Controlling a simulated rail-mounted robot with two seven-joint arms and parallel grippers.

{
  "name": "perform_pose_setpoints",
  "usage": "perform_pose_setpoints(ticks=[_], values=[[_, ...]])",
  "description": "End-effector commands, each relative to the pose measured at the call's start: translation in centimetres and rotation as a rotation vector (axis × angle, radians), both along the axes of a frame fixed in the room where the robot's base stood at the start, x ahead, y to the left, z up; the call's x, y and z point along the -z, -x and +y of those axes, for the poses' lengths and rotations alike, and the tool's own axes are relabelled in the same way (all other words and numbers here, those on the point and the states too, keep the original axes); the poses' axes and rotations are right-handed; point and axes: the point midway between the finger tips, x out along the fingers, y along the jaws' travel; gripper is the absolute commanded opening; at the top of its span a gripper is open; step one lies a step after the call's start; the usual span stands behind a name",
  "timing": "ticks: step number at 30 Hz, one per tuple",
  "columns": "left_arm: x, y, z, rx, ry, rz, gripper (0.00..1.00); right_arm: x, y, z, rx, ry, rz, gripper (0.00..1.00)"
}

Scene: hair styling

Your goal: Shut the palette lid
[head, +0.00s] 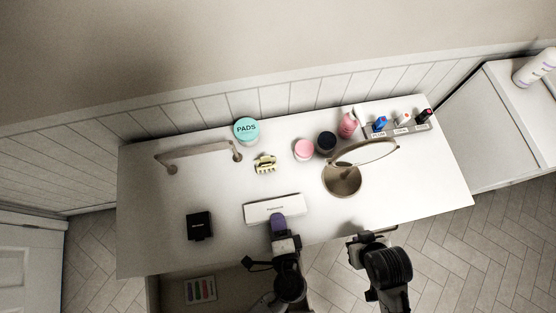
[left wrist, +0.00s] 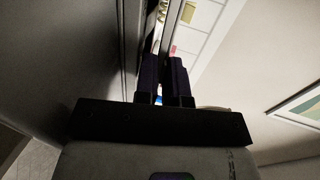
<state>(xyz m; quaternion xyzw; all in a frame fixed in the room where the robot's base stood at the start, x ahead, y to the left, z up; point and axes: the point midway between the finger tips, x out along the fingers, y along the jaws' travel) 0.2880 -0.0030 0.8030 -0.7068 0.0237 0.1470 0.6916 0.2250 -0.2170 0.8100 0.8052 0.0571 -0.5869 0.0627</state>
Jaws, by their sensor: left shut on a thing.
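The palette (head: 262,211) is a long white box with small print on its upward face, near the front edge of the white table. My left gripper (head: 277,219) has dark purple fingers and meets the palette's front side. In the left wrist view the fingers (left wrist: 164,75) are close together on a thin edge, which looks like the palette lid; the contact is mostly hidden. White compartments with yellow and pink pans (left wrist: 192,38) show just beyond the fingertips. How far the lid stands open is unclear. My right gripper (head: 371,236) is off the table's front edge, right of the palette, its jaws unclear.
A black box (head: 199,226) lies left of the palette. An open drawer (head: 228,289) with a colored set lies below the front edge.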

Motion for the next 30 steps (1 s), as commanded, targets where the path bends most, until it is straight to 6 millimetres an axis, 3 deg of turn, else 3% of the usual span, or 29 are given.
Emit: perform_pose_setpoints(ticks=[9, 14, 30], values=[[0.0, 0.0, 0.0, 0.000, 0.000, 0.000, 0.17, 0.0, 0.0, -0.2, -0.004, 0.005, -0.001, 0.00], [0.0, 1.1, -0.2, 0.002, 0.002, 0.003, 0.17, 0.4, 0.0, -0.1, -0.003, 0.004, -0.002, 0.00], [-2.4, 10.5, -1.8, 0.000, 0.001, 0.003, 0.17, 3.0, -0.1, 0.2, 0.003, -0.006, -0.002, 0.00]])
